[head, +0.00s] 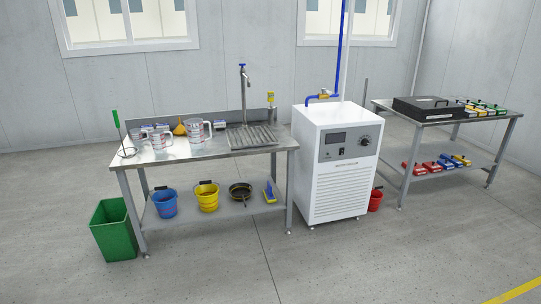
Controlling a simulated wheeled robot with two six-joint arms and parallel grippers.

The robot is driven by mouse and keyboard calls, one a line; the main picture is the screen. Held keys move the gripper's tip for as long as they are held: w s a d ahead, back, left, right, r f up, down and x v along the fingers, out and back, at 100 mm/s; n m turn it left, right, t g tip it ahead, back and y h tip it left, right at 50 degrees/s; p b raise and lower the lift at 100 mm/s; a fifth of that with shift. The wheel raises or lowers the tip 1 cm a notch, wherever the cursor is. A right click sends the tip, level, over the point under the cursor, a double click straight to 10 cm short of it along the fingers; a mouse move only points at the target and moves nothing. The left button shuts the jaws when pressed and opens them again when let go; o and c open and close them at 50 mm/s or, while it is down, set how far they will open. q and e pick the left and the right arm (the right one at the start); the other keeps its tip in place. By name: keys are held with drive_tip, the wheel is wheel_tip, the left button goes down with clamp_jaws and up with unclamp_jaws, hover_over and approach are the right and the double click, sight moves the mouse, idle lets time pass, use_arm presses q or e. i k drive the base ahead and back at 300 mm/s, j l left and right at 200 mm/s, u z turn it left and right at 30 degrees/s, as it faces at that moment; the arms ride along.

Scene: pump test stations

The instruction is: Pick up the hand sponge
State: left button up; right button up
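I cannot make out the hand sponge with certainty. A small yellow and blue item (270,192) leans at the right end of the lower shelf of the steel bench (215,158); it is too small to tell what it is. Small blue and white items (219,124) lie at the back of the bench top, partly hidden by the measuring jugs (194,132). Neither of my grippers is in view.
On the lower shelf stand a blue bucket (164,204), a yellow bucket (207,198) and a dark pan (240,191). A green bin (113,230) stands at left, a white machine (335,165) at right. A second table (440,118) stands further right. The front floor is clear.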

sight(268, 194)
drive_tip(key=i+z, duration=0.1)
drive_tip(key=i, duration=0.4)
drive_tip(key=i+j, duration=0.15)
drive_tip(key=i, duration=0.35)
drive_tip(key=i+j+z, duration=0.15)
drive_tip(key=i, duration=0.35)
drive_tip(key=i+j, duration=0.1)
drive_tip(key=i, duration=0.4)
drive_tip(key=i+j+z, duration=0.15)
drive_tip(key=i, duration=0.35)
drive_tip(key=i+j+z, duration=0.1)
drive_tip(key=i, duration=0.35)
drive_tip(key=i+j, duration=0.35)
drive_tip(key=i, duration=0.15)
drive_tip(key=i+j+z, duration=0.15)
drive_tip(key=i, duration=0.3)
